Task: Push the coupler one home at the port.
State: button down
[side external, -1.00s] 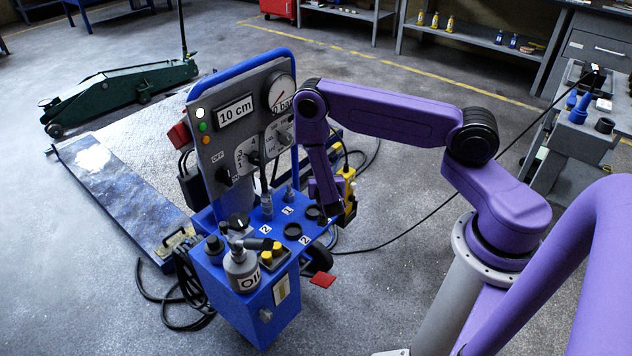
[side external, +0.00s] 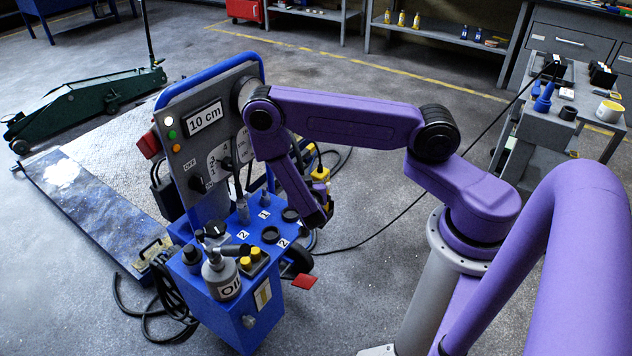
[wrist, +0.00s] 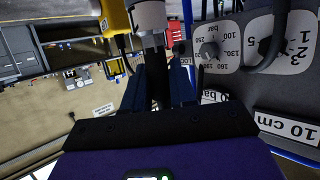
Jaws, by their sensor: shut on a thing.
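The wrist view is roughly upside down. In it my gripper (wrist: 156,85) has its two dark blue fingers closed around a dark upright piece with a pale grey collar (wrist: 148,15) just past the fingertips, which I take as coupler one. Its far end is cut off by the frame. In the side view my gripper (side external: 322,205) is small and dark, just right of the blue cart (side external: 215,310). The held piece cannot be made out there. Grey fittings stand on the cart top by the label 1 (side external: 264,213) and the label 2 (side external: 243,236). My gripper is apart from both.
The upright panel (side external: 205,140) with knobs and a 10 cm display stands behind the fittings. A yellow box (wrist: 117,18) is close beside the held piece. Black rings (side external: 290,214) and an oil bottle (side external: 222,278) are on the cart. Hoses lie on the floor.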

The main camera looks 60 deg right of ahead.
jog(key=w+d+r, duration=0.1)
jog(key=w+d, duration=0.1)
jog(key=w, duration=0.7)
jog(key=w+d+r, duration=0.2)
jog(key=w, duration=0.8)
jog(key=shift+r, duration=0.15)
jog(key=shift+w+d, duration=0.1)
jog(key=shift+f, duration=2.9)
jog(key=shift+f, duration=2.05)
jog(key=c, duration=0.8)
grip_release()
